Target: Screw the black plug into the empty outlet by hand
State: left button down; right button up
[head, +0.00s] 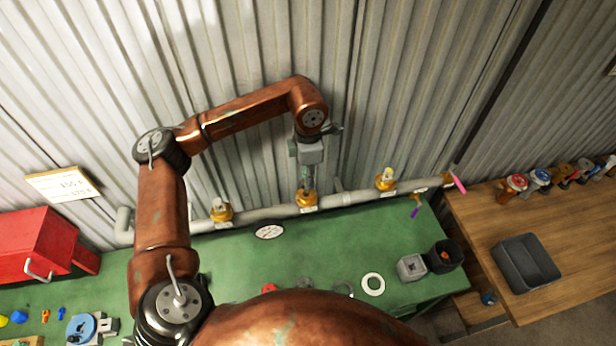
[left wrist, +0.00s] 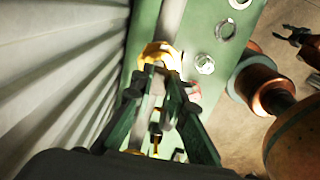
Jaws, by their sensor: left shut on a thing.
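My left gripper (head: 307,184) points down over the middle brass outlet (head: 306,199) of the pale pipe along the wall. In the left wrist view its green fingers (left wrist: 166,84) reach to the brass outlet (left wrist: 160,52). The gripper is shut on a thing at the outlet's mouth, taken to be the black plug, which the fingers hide. I cannot tell how deep the plug sits. The left outlet (head: 221,212) and right outlet (head: 385,183) carry pale tops. A dark claw shape, perhaps my right gripper (left wrist: 296,38), shows small in the left wrist view.
The green bench (head: 230,262) holds a round gauge (head: 269,231), a white ring (head: 373,284), a grey block (head: 411,267) and a black cup (head: 445,256). A red box (head: 38,245) stands left. A wooden bench with a dark tray (head: 526,263) is right.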

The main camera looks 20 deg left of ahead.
dwell(0.8)
pick_arm(q)
jog(key=shift+b, duration=0.35)
dwell(0.5)
jog(key=shift+f+b, duration=1.2)
jog(key=shift+f, duration=0.5)
jog(key=m+b, duration=0.2)
jog(key=m, duration=0.2)
jog(key=shift+s+f, duration=0.1)
jog(key=shift+d+m, duration=0.1)
jog(key=shift+m, duration=0.8)
